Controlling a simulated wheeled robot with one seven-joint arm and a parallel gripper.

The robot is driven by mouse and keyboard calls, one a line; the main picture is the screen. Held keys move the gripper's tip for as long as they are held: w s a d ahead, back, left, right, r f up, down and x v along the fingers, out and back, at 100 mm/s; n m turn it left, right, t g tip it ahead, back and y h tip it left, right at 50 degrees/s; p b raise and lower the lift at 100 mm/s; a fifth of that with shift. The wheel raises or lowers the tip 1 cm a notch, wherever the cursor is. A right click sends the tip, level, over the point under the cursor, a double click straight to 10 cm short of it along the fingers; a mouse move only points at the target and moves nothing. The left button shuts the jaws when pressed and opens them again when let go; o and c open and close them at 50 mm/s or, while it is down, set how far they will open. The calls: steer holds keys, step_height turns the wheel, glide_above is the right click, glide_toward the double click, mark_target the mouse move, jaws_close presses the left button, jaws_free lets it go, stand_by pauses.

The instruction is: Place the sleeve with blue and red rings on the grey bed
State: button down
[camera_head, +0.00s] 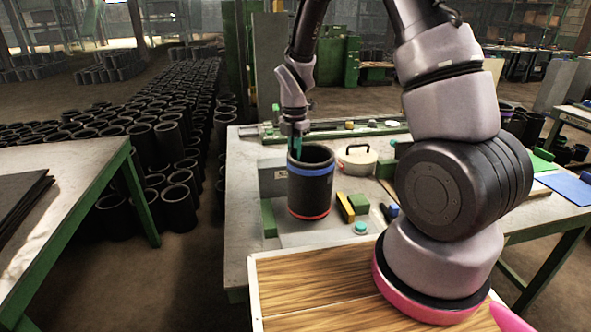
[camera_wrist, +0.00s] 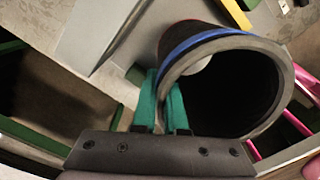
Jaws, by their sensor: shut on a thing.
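The black sleeve (camera_head: 311,188) has a blue ring near its top and a red ring at its bottom edge. It stands upright, open end up, over a flat grey surface that looks like the grey bed (camera_head: 336,229). I cannot tell whether its base touches that surface. My gripper (camera_head: 297,150) points down at the sleeve's far left rim, with its teal fingers shut on the wall. In the wrist view, the teal fingers (camera_wrist: 161,80) meet the sleeve's rim, and the blue ring shows on the sleeve (camera_wrist: 195,40). The sleeve's underside is hidden.
A green block (camera_head: 268,218) stands left of the sleeve. A yellow-black block (camera_head: 346,208) and a teal-topped knob (camera_head: 361,228) are close on its right. Many black sleeves (camera_head: 170,135) stand on the floor at left.

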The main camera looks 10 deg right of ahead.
steer(key=shift+f, duration=1.7)
steer(key=c, duration=1)
jaws_free()
steer(key=shift+o, duration=0.2)
